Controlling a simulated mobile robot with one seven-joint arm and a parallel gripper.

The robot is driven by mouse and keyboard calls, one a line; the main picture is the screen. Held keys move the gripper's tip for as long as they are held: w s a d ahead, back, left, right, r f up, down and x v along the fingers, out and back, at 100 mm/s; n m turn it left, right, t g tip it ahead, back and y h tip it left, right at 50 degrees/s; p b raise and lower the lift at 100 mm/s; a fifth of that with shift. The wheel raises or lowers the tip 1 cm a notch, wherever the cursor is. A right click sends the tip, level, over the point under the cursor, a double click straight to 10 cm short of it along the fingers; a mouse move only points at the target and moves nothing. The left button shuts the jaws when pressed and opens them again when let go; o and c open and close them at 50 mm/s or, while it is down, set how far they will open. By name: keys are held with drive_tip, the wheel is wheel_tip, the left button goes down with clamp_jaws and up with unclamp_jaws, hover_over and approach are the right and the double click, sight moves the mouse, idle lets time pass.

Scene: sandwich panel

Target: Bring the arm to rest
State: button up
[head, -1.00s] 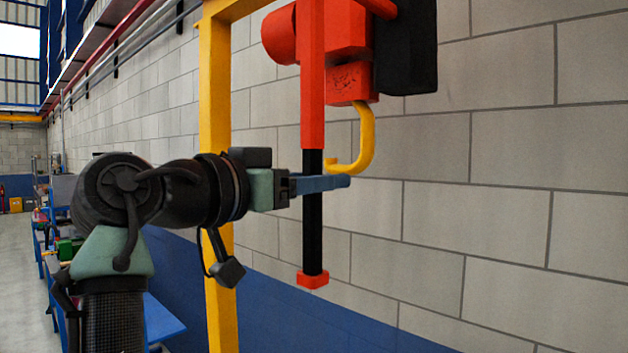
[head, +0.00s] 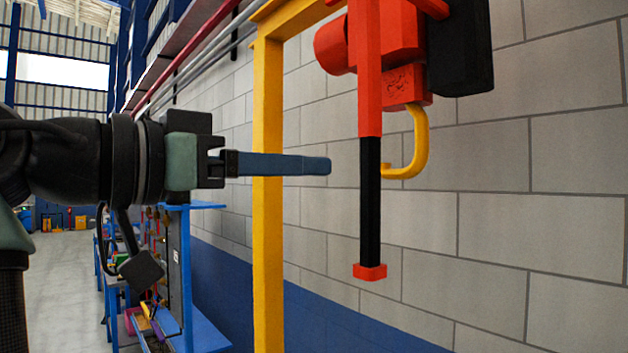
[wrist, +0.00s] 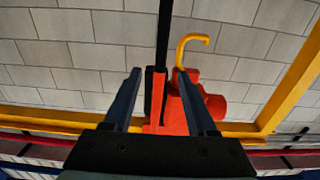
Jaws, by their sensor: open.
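My gripper (head: 328,166) points right at mid-height in the head view, with its long blue-grey fingers seen edge-on. In the wrist view my gripper (wrist: 158,72) has its two fingers apart, with nothing held between them. A red hoist (head: 400,45) hangs from the yellow frame, with a yellow hook (head: 420,145) below it. A black bar (head: 370,205) with a red end block (head: 369,272) hangs beside the hook. In the head view the fingertips are left of the bar and apart from it. The hoist (wrist: 178,112) and hook (wrist: 192,38) also show in the wrist view.
A yellow post (head: 268,220) stands behind my fingers in the head view. A grey block wall (head: 560,240) with a blue lower band runs along the right. Blue shelves (head: 200,335) with several items stand at the lower left. The grey floor (head: 65,280) is open at far left.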

drive_tip(key=shift+a, duration=0.1)
idle(0.4)
drive_tip(key=w+d+f+n+t+y, duration=0.2)
drive_tip(key=w+f+n+t+y, duration=0.15)
drive_tip(key=n+t+y, duration=0.35)
drive_tip(key=s+r+n+t+y, duration=0.1)
drive_tip(key=s+n+t+y, duration=0.2)
drive_tip(key=s+t+y, duration=0.4)
drive_tip(key=s+t, duration=0.2)
drive_tip(key=s, duration=0.7)
drive_tip(key=shift+d+r, duration=0.15)
drive_tip(key=shift+r, duration=0.2)
